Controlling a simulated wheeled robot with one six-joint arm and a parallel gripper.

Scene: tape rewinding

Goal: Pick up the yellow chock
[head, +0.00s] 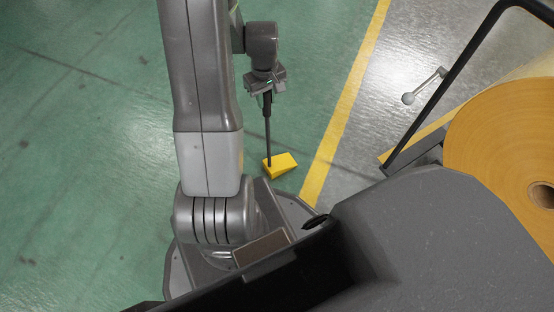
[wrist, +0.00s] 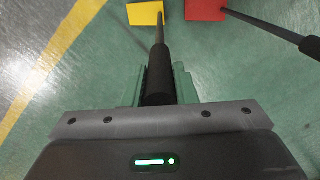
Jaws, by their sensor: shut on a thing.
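The yellow chock (head: 281,165) is a small wedge block with a thin upright rod that ends in a black grip. It sits below my gripper in the head view, over the green floor. My gripper (head: 264,88) is shut on the black grip at the rod's upper end. In the wrist view the jaws (wrist: 158,88) stand on both sides of the grip, and the yellow chock (wrist: 144,13) shows at the top edge, partly cut off. I cannot tell whether the chock touches the floor.
A red chock (wrist: 204,9) with its own rod and black grip lies to the right in the wrist view. A yellow floor line (head: 345,100) runs right of the yellow chock. A large orange roll (head: 505,140) and a black bar frame (head: 440,80) stand at the right. Green floor at left is clear.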

